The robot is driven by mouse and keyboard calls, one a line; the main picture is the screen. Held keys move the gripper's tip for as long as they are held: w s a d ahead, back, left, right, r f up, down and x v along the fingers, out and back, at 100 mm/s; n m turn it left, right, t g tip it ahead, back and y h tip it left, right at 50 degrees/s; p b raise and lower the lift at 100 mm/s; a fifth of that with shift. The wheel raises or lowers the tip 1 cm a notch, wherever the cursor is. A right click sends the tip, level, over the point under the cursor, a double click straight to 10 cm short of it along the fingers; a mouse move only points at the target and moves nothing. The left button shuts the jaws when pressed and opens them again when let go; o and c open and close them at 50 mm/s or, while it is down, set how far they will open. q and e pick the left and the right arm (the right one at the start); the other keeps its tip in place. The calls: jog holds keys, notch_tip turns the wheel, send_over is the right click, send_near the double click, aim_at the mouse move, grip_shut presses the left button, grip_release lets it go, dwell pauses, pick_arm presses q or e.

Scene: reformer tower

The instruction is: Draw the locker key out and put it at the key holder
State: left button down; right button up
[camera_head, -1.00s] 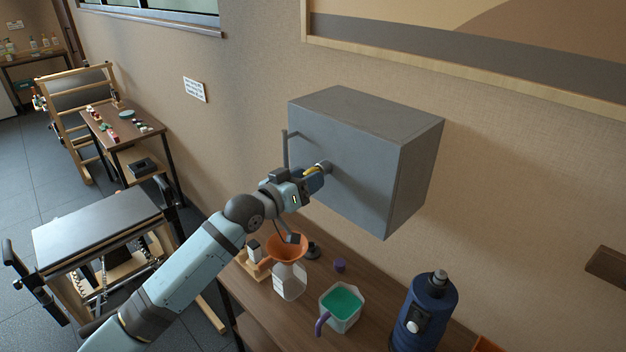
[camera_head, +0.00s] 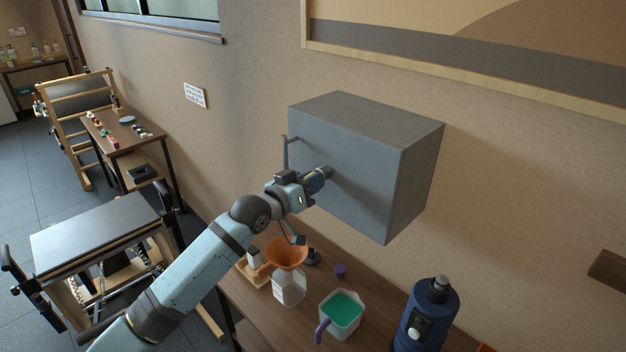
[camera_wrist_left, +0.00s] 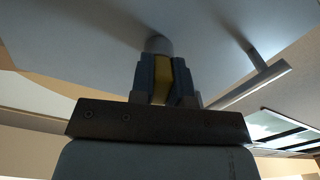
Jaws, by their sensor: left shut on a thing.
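The grey locker (camera_head: 345,155) is fixed on the wall, its door facing left with a bar handle (camera_head: 286,152). My left gripper (camera_head: 321,174) is at the door, right of the handle. In the left wrist view its fingers (camera_wrist_left: 166,82) are shut on the yellow key (camera_wrist_left: 161,80). A round grey lock cylinder (camera_wrist_left: 158,44) stands out from the door just beyond the fingertips. The key's far end is hidden, so I cannot tell how deep it sits. My right gripper is out of view. I cannot clearly identify the key holder; a brown wooden block (camera_head: 608,269) is on the right wall.
Below the locker, a wooden table (camera_head: 300,322) carries an orange funnel (camera_head: 287,252) on a bottle, a jug of green liquid (camera_head: 341,309) and a blue dispenser (camera_head: 426,315). The wall between locker and wooden block is clear.

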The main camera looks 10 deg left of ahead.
pick_arm(q)
jog(key=shift+s+a+p, duration=0.35)
jog(key=shift+s, duration=0.15)
dwell(0.3)
jog(key=c, duration=1.7)
grip_release()
grip_shut()
jog(key=p+v, duration=0.1)
jog(key=v, duration=0.2)
jog(key=shift+s+a+p, duration=0.2)
jog(key=shift+s+p, duration=0.15)
